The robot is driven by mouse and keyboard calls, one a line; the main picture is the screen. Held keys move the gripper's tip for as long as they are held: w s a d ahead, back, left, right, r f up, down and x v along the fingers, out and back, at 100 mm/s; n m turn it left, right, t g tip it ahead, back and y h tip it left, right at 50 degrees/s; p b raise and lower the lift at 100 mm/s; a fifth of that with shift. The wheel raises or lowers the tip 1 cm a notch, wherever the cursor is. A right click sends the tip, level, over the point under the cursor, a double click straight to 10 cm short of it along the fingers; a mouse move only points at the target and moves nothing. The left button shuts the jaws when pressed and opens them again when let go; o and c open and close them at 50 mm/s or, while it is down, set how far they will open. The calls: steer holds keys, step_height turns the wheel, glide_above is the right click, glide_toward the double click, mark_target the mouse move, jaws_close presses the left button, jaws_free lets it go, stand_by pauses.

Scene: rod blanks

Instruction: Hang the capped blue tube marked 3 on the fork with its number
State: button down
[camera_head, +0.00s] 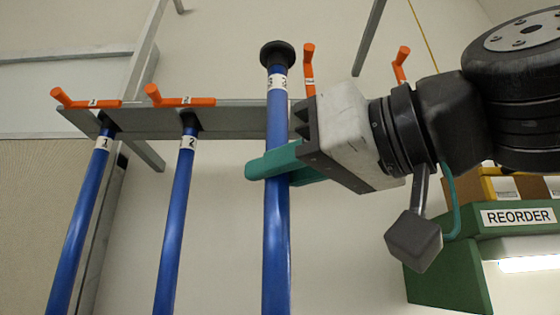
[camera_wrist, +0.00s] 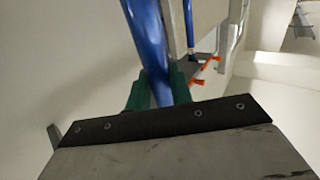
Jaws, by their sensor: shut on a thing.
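The blue tube (camera_head: 277,230) with a black cap and a white number label stands upright in the head view; the label is partly turned, so its digit is hard to read. My gripper (camera_head: 272,168) has its green fingers shut around this tube below the label. The tube also shows between the fingers in the wrist view (camera_wrist: 150,50). The cap is above the level of the grey rail (camera_head: 240,120). Two orange forks (camera_head: 308,70) and (camera_head: 401,66) show right of the tube, bare in view. The fork number behind the tube and gripper is hidden.
Tubes labelled 1 (camera_head: 80,225) and 2 (camera_head: 177,225) hang at the forks marked 1 (camera_head: 85,102) and 2 (camera_head: 180,99) on the left. A green shelf (camera_head: 450,260) with a REORDER sign stands at lower right. The wall between is clear.

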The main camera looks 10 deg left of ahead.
steer(key=shift+w+a, duration=0.2)
steer(key=shift+w, duration=0.45)
steer(key=w+a+f, duration=0.1)
steer(key=w+a, duration=0.1)
steer(key=w, duration=0.8)
steer(key=shift+w+a, duration=0.15)
steer(key=shift+a, duration=0.05)
steer(key=shift+f, duration=0.1)
stand_by(0.4)
steer(key=c, duration=1.2)
jaws_free()
steer(key=shift+o, duration=0.2)
steer(key=shift+d, duration=0.1)
steer(key=v, duration=0.7)
steer(key=shift+s+d, duration=0.2)
steer(key=shift+s, duration=0.05)
